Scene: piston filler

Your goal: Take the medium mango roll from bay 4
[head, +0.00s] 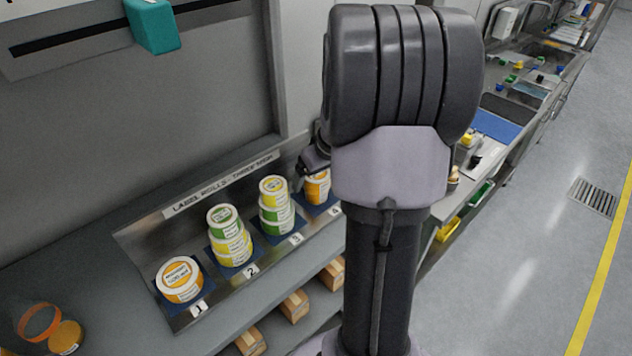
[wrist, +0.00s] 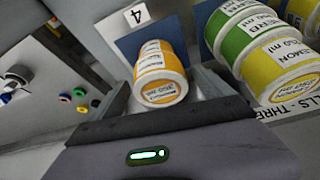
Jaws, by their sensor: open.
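The roll in bay 4 is orange and white; in the wrist view it (wrist: 160,78) lies close in front of my gripper (wrist: 163,92), beside the card marked 4 (wrist: 137,15). Its print is too small to read surely. My gripper is open, with a grey finger on each side of the roll's near end; I cannot tell whether they touch it. In the head view the orange roll (head: 317,188) stands at the right end of the label rack (head: 190,318), partly hidden by my arm. My gripper there (head: 315,160) is just above it, mostly hidden.
Bay 3 holds a stack of yellow and green rolls (head: 275,207), close beside bay 4. Bay 2 holds another stack (head: 230,236), and bay 1 an orange roll (head: 180,280). Orange tape (head: 40,323) lies at the far left.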

